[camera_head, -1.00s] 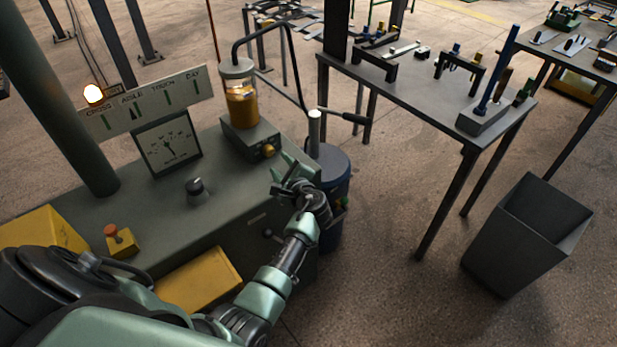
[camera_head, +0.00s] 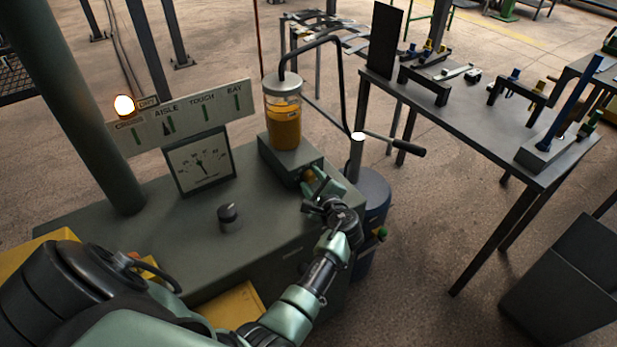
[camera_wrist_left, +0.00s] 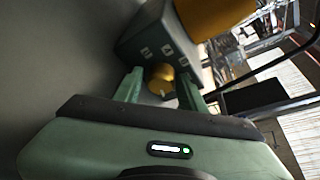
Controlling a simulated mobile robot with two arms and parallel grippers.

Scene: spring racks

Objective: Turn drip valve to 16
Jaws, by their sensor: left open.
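The drip valve is a round brass knob (camera_head: 309,173) on the front of a small grey box (camera_head: 284,160) under a jar of amber liquid (camera_head: 285,122). My left gripper (camera_head: 318,182) is at the knob in the head view and partly covers it. In the left wrist view my left gripper (camera_wrist_left: 160,88) is open, with its green fingers on either side of the brass knob (camera_wrist_left: 161,76). I cannot tell whether the fingers touch it. My right gripper is not in view.
The grey bench (camera_head: 140,215) carries a dial gauge (camera_head: 200,163), a black knob (camera_head: 230,217) and a sign board (camera_head: 185,119). A blue drum with a lever handle (camera_head: 405,147) stands just right of the box. A dark table (camera_head: 470,120) stands further right.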

